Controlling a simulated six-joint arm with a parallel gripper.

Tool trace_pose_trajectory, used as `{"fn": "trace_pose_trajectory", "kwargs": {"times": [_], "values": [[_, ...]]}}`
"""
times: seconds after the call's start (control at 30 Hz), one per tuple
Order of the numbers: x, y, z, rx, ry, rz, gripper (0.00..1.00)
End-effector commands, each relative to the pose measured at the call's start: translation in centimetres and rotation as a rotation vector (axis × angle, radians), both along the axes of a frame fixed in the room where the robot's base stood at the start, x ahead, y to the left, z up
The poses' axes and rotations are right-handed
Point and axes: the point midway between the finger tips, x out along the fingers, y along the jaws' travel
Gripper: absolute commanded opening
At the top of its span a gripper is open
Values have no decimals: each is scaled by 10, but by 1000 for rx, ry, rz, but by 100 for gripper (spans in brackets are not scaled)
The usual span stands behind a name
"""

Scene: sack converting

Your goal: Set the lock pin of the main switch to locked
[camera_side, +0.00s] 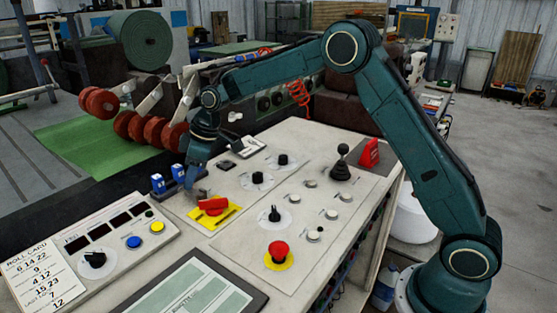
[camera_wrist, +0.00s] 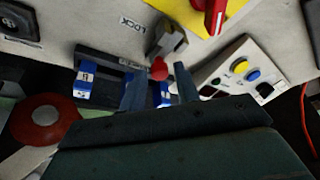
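The main switch is a red rotary handle (camera_side: 213,205) on a yellow plate (camera_side: 228,215); its edge also shows at the top of the wrist view (camera_wrist: 215,14). Beside it in the wrist view is a grey metal block (camera_wrist: 171,38) with a small red knob (camera_wrist: 159,70), which looks like the lock pin. The word LOCK is printed on the panel next to it. My gripper (camera_wrist: 157,76) is open, its two dark fingers apart on either side of the red knob. I cannot tell whether they touch it. In the side view my gripper (camera_side: 196,185) is low beside the yellow plate and hides the pin.
Blue-and-white blocks (camera_side: 166,180) stand on a dark rail close by my gripper. The panel's right side has free room.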

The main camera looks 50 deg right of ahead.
Motion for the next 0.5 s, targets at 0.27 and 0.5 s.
{"fn": "trace_pose_trajectory", "kwargs": {"times": [0.27, 0.5], "values": [[0, 0, 0, 1, -1, 0, 0], [-7, 0, 1, 1, -1, 0, 0]]}}
